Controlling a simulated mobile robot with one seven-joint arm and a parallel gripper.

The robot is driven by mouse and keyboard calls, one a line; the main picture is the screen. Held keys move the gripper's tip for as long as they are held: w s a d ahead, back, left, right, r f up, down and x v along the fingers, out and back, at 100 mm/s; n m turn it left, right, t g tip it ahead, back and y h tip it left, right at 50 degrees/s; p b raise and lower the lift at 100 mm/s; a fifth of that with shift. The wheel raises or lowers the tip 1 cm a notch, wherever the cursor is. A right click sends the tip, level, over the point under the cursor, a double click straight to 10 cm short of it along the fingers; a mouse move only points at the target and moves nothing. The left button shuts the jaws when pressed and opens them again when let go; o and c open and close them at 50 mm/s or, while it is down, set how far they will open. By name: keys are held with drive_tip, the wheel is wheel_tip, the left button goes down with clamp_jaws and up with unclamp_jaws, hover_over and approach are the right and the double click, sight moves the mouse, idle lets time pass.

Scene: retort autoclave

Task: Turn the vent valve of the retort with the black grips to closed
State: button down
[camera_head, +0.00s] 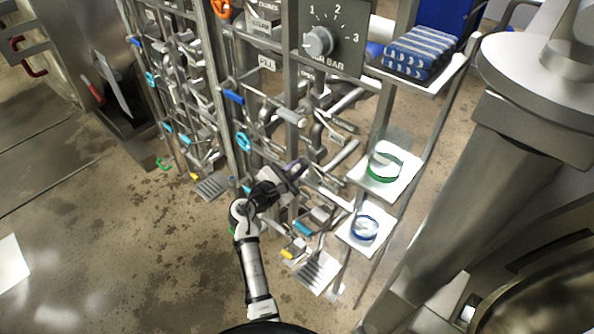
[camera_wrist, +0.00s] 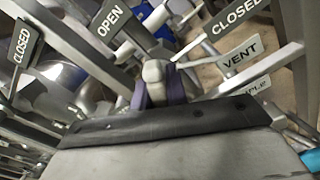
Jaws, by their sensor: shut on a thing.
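In the wrist view, my gripper (camera_wrist: 156,92) is shut on a light grey rounded handle end (camera_wrist: 153,70), with dark purplish fingers on either side of it. A white VENT sign (camera_wrist: 242,55) stands just right of the handle. An OPEN sign (camera_wrist: 110,18) is at the upper left of it and a CLOSED sign (camera_wrist: 235,14) at the upper right. In the head view, my gripper (camera_head: 294,172) reaches into the pipework of the right-hand valve rack; the arm and gripper hide the held handle there. I cannot make out black grips on a retort in either view.
Another CLOSED sign (camera_wrist: 22,42) shows at the wrist view's left. Pipes, levers and posts crowd the gripper. A dial panel (camera_head: 330,38) stands above. White shelves (camera_head: 398,182) with a green ring and a blue ring lie right. Open floor lies left of the arm.

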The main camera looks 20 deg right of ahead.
drive_tip(key=m+b, duration=0.1)
drive_tip(key=m, duration=0.1)
drive_tip(key=m+b, duration=0.1)
drive_tip(key=shift+f+m+b, duration=0.3)
drive_tip(key=shift+m+b, duration=0.05)
drive_tip(key=shift+m, duration=0.05)
drive_tip(key=m+b, duration=0.3)
drive_tip(key=m, duration=0.1)
drive_tip(key=m+b, duration=0.4)
drive_tip(key=shift+s+d+f, duration=0.1)
drive_tip(key=shift+s+f, duration=0.05)
drive_tip(key=shift+m, duration=0.4)
drive_tip(key=c, duration=1.4)
unclamp_jaws()
drive_tip(key=b+v, duration=0.1)
drive_tip(key=v, duration=1.3)
